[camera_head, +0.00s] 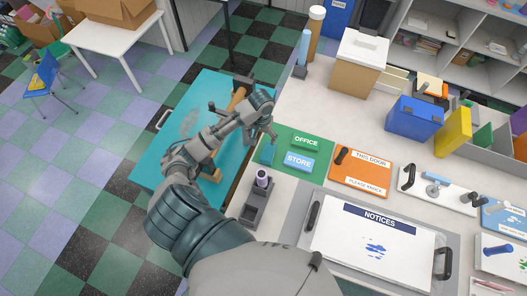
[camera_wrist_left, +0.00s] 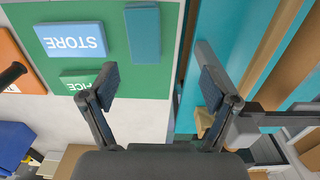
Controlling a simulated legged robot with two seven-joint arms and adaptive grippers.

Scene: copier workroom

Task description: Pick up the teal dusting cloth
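A small flat teal rectangle, which I take for the teal dusting cloth (camera_head: 267,154), lies on the left edge of the green board (camera_head: 312,142), beside the STORE block. It also shows at the top of the left wrist view (camera_wrist_left: 143,33). My left gripper (camera_head: 268,128) is close to it, near the gap between counter and teal cart. In the left wrist view my left gripper (camera_wrist_left: 155,82) has its fingers spread wide with nothing between them. The cloth lies beyond the fingertips. My right gripper is not in view.
A teal cart (camera_head: 205,85) stands left of the counter with wooden pieces on it. The OFFICE block (camera_head: 306,143) and STORE block (camera_head: 299,162) are on the green board. A dark holder (camera_head: 257,205), an orange board (camera_head: 361,178) and a NOTICES board (camera_head: 340,245) are nearby.

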